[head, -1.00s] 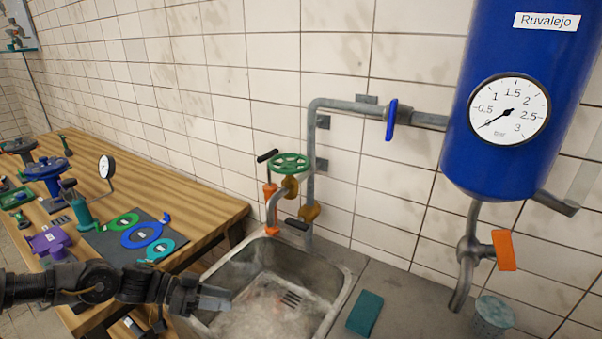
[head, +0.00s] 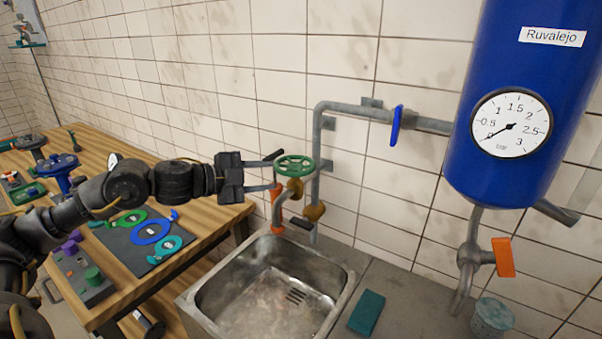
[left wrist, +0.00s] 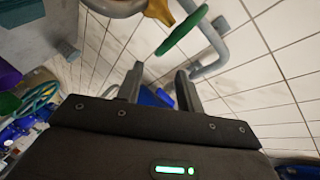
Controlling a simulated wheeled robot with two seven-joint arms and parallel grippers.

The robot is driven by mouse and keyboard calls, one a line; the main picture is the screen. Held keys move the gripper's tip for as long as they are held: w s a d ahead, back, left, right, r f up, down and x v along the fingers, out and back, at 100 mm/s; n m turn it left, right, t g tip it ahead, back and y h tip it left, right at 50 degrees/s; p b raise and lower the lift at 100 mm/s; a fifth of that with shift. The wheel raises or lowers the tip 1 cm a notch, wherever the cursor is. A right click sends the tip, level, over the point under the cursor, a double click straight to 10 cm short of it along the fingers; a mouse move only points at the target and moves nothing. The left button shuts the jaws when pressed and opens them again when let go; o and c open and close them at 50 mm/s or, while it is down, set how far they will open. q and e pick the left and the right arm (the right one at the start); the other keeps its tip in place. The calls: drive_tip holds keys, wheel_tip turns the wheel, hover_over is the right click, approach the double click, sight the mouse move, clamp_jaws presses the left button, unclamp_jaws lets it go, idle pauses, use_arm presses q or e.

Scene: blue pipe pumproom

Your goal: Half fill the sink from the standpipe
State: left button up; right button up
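The sink (head: 215,325) is a steel basin. Its drain slots show at the bottom and its floor looks stained; I cannot tell whether a thin layer of water lies there. Behind its back edge stand grey pipework (head: 315,190), a green handwheel (head: 295,166) on a brass valve, an orange-bodied standpipe part (head: 276,208) and a dark lever (head: 300,222). My left gripper (head: 257,174) is at the left of the green handwheel, empty, near a black-tipped handle (head: 274,155). In the left wrist view its fingers (left wrist: 160,69) are apart, with the green wheel (left wrist: 183,31) beyond them. My right gripper is out of view.
A blue tank (head: 515,100) with a gauge (head: 510,124) reading near zero hangs at right. Below it are an orange-handled tap (head: 503,257) and a cup (head: 492,315). A teal sponge (head: 366,312) lies beside the sink. A wooden bench (head: 200,225) with valve parts stands left.

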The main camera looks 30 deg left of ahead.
sight(292, 175)
use_arm(q)
drive_tip(key=p+x, duration=0.3)
drive_tip(key=x, duration=0.6)
drive_tip(key=shift+w+d+p, duration=0.15)
drive_tip(key=shift+p, duration=0.2)
drive_tip(key=shift+w+d+f, duration=0.2)
drive_tip(key=shift+w+d, duration=0.1)
drive_tip(key=shift+w, duration=0.15)
drive_tip(key=shift+f, duration=0.15)
clamp_jaws()
